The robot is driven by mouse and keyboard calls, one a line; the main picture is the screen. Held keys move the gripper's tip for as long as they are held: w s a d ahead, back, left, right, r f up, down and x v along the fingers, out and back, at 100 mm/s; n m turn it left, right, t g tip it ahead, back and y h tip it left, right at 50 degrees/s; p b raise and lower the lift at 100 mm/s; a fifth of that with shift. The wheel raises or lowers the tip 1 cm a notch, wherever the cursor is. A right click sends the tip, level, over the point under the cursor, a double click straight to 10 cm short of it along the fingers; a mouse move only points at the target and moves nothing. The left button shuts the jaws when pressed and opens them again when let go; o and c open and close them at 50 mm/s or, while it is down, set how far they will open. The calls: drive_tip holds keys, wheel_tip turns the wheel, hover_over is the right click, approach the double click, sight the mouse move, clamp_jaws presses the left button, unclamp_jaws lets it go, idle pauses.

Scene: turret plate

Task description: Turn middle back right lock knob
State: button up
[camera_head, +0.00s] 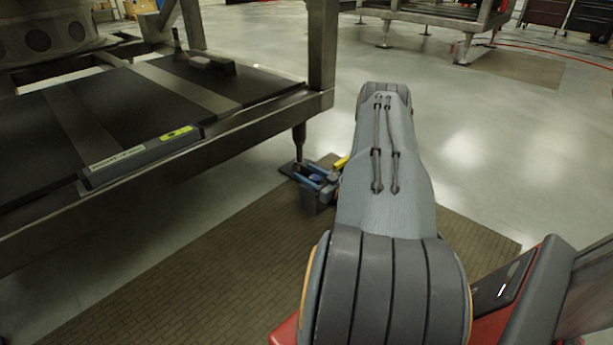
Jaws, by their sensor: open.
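The lock knob cannot be made out for certain in the head view. The turret structure (52,36), a grey round body with dark round holes, shows at the upper left. A dark handle-like fitting (207,63) with a thin upright part lies on the black panels below it. My arm reaches forward from the bottom, right of the metal frame, and its far end bends out of sight. My gripper is not visible.
The metal frame (322,45) with black panels (95,108) fills the left. A grey bar with a yellow label (140,158) lies along its edge. A bin (316,195) with blue and yellow items stands beside the frame's leg. The floor on the right is mostly clear.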

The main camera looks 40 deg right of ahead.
drive_tip(key=shift+w, duration=0.1)
drive_tip(key=c, duration=1.1)
drive_tip(key=shift+o, duration=0.2)
